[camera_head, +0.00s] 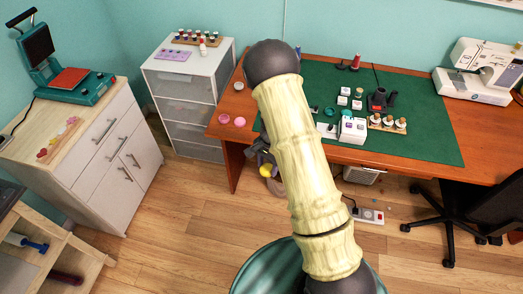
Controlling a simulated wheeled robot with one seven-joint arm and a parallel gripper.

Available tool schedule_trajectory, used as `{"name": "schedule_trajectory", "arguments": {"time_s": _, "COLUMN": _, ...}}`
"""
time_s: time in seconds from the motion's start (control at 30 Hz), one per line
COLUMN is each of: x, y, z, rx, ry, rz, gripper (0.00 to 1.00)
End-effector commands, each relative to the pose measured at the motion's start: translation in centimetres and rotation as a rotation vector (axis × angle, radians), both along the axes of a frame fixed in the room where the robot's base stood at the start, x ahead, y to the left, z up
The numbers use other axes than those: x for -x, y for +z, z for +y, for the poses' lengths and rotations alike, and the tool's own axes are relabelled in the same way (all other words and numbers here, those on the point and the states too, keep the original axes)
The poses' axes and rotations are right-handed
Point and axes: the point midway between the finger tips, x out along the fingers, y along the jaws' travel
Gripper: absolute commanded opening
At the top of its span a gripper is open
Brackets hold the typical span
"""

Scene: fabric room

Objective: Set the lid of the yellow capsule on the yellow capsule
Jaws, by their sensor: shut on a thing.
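My gripper (262,158) hangs beside the front left edge of the desk, partly hidden behind my own arm. It is shut on a small yellow piece (265,170), which looks like the lid of the yellow capsule; its shape is hard to make out. The piece is at the gripper's lower end, in front of the desk edge and not on the desktop. I cannot make out the yellow capsule's body anywhere; my arm covers part of the desk.
Two small pink round pieces (239,121) lie on the desk's (228,104) left end. A green mat (430,140) holds white boxes (353,130), a dark teapot-like item (379,99) and a spool stand (387,123). A sewing machine (478,80) stands right; a drawer unit (187,95) stands left.

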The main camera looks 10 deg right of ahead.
Motion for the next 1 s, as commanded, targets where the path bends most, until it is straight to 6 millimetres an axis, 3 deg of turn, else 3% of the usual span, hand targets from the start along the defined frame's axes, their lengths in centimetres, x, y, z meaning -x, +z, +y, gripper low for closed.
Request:
{"name": "schedule_trajectory", "arguments": {"time_s": 0.03, "x": 0.2, "y": -1.2, "z": -0.4, "rx": 0.001, "ry": 0.085, "rz": 0.003, "gripper": 0.26}}
{"name": "schedule_trajectory", "arguments": {"time_s": 0.3, "x": 1.4, "y": -4.8, "z": -2.2, "rx": -0.004, "ry": 0.579, "rz": 0.015, "gripper": 0.26}}
{"name": "schedule_trajectory", "arguments": {"time_s": 0.5, "x": 2.0, "y": -6.3, "z": -3.2, "rx": -0.012, "ry": 0.832, "rz": 0.026, "gripper": 0.26}}
{"name": "schedule_trajectory", "arguments": {"time_s": 1.0, "x": 2.0, "y": -6.4, "z": -3.0, "rx": -0.014, "ry": 0.888, "rz": 0.027, "gripper": 0.26}}
